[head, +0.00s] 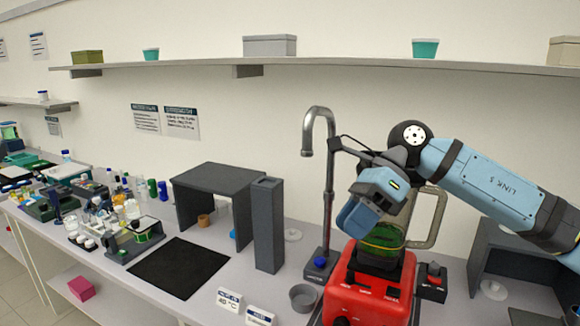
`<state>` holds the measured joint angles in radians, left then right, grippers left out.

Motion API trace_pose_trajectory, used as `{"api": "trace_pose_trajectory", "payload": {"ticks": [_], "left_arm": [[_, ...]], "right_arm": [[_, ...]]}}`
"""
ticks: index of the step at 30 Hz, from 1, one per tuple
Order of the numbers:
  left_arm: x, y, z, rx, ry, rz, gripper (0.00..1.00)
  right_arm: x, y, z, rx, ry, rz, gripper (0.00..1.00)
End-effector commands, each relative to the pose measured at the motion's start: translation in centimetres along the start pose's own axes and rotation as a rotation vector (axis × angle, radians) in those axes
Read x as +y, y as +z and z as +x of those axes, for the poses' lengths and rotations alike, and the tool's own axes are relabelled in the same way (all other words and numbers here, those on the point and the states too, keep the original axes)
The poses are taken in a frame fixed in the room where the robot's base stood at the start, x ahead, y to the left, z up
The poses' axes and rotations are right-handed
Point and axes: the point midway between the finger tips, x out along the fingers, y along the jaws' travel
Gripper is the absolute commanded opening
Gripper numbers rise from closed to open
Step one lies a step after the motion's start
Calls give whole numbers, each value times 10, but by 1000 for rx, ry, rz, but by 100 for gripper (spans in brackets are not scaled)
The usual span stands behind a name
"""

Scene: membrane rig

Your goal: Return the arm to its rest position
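My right arm comes in from the right, a blue and black arm with a link labelled "LINK 5". Its gripper (362,213) hangs in front of the clear jug of the red blender, at the jug's upper left. The fingers point down and to the left, and the gap between them cannot be made out. I cannot tell whether the gripper touches the jug. My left gripper is not in view.
The red blender (366,293) with green contents stands close under the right arm. A tall faucet (329,180) and a dark grey column (268,225) stand to its left. A black mat (180,267) lies clear, with crowded labware (130,210) further left. A shelf (340,63) runs above.

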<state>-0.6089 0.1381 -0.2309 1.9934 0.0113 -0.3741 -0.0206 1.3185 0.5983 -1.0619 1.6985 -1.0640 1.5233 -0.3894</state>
Motion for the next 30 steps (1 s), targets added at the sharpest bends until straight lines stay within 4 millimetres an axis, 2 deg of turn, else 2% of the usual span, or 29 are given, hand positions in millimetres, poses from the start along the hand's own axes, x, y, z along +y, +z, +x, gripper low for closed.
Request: {"api": "trace_pose_trajectory", "payload": {"ticks": [1, 6, 11, 17, 20, 23, 26, 30], "left_arm": [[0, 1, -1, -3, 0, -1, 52], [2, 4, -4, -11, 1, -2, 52], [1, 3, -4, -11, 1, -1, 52], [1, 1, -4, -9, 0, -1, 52], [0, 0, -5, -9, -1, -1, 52], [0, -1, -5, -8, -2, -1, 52], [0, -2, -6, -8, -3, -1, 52], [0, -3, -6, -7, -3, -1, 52]], "right_arm": [[0, 2, 25, -95, 71, 27, 38], [6, 16, 76, -423, 273, 158, 38], [6, 21, 103, -731, 453, 344, 38], [-8, 4, 123, -1100, 655, 657, 38], [-22, -16, 131, -1276, 744, 843, 38], [-36, -45, 143, -1444, 821, 1046, 38], [-50, -84, 159, -1602, 889, 1267, 38], [-62, -150, 192, -1805, 960, 1604, 38]]}}
